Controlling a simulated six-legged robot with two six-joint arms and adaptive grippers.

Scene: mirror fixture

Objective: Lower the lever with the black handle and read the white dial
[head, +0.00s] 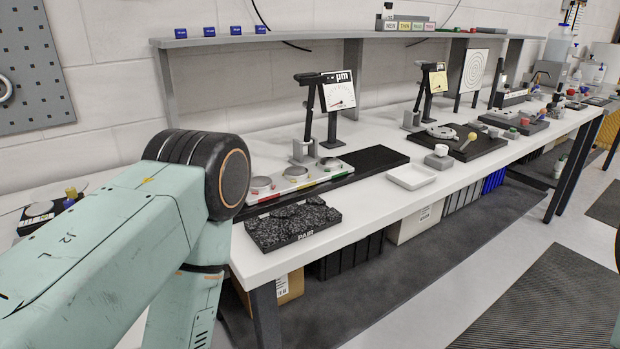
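A white dial marked "µm" (339,92) with a fine scale and a red mark stands upright on a dark post at the middle of the bench. Its reading is too small to tell. Just left of it, a dark lever with a black handle (307,77) rises from a grey block (304,151), its handle at the top. My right gripper is not in view.
In front of the lever lies a tray with several round silver pieces (296,173), and a black speckled "PAIR" block (292,221) sits at the bench's near corner. A white dish (411,176) stands right of them. A grey shelf (330,38) runs behind, above the bench.

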